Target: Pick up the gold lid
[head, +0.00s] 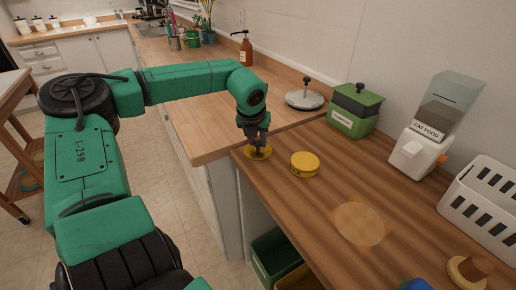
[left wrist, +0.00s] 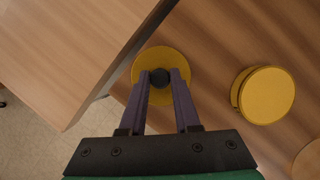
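The gold lid (head: 251,155) is a flat round disc with a dark knob. It sits at the left edge of the wooden counter, and it also shows in the left wrist view (left wrist: 160,55). My left gripper (head: 258,148) points straight down over it. In the left wrist view its two fingers (left wrist: 160,80) stand close on either side of the knob and appear to grip it. The lid looks flat at counter level; any small gap beneath it cannot be told. My right gripper is not in view.
A round yellow tin (head: 305,166) stands just right of the lid. Behind are a green box (head: 352,122) and a grey lid with a knob (head: 305,100). A cat food dispenser (head: 420,150) and white basket (head: 485,205) stand right. The counter's middle is mostly clear.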

